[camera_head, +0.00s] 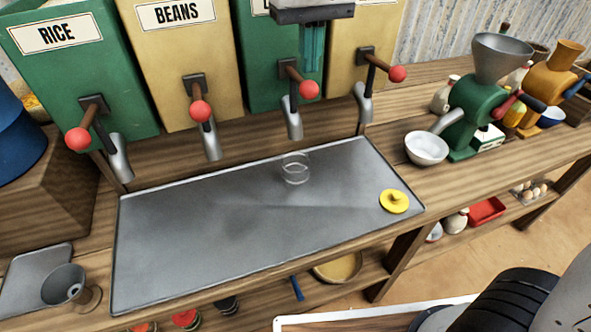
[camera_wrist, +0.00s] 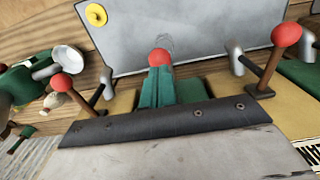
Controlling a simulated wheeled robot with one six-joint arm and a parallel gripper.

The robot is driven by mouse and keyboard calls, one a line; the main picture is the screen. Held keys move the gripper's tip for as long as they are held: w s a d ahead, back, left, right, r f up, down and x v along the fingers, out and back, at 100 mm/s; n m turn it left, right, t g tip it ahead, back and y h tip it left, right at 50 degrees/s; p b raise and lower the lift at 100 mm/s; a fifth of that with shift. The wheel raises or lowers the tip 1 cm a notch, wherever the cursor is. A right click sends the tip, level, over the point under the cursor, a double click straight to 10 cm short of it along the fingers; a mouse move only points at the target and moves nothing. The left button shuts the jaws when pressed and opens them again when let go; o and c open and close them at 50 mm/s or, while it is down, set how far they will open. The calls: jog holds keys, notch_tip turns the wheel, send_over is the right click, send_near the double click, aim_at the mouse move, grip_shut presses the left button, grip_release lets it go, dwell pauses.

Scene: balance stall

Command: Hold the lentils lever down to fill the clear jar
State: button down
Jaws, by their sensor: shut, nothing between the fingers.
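The lentils lever, on the third bin from the left, ends in a red ball knob (camera_head: 309,89); the bin's label is mostly hidden behind my gripper. The knob sits out at much the same angle as its neighbours. My gripper (camera_head: 312,70) is shut and empty, pointing down just above this knob. In the wrist view the knob (camera_wrist: 160,57) shows right at the tips of my teal fingers (camera_wrist: 158,75); I cannot tell if they touch. The clear jar (camera_head: 295,169) stands upright on the metal tray (camera_head: 180,240), below the lentils spout (camera_head: 294,123), and looks empty.
Other red-knobbed levers flank this one, with the right one (camera_head: 397,73) and the beans one (camera_head: 200,111) close by. A yellow lid (camera_head: 394,201) lies at the tray's right. A white bowl (camera_head: 426,148) and green grinder (camera_head: 475,115) stand further right. The tray's left half is bare.

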aim_at(309, 81)
dwell(0.4)
notch_tip(309, 81, down, 5)
jog(key=shift+f, duration=0.1)
jog(key=shift+r, duration=0.2)
dwell(1.4)
notch_tip(309, 81, up, 5)
jog(key=shift+f, duration=0.1)
dwell(0.6)
jog(key=s+d+f+m, duration=0.1)
jog(key=s+d+f, duration=0.1)
jog(key=s+d, duration=0.4)
jog(key=s+d+f+m+t, duration=0.1)
jog(key=s+d+f, duration=0.2)
jog(key=s+d, duration=0.4)
jog(key=s+d+f+m, duration=0.1)
jog(key=s+d+f, duration=0.2)
jog(key=s+d, duration=0.3)
jog(key=shift+s+d, duration=0.25)
jog(key=shift+d, duration=0.65)
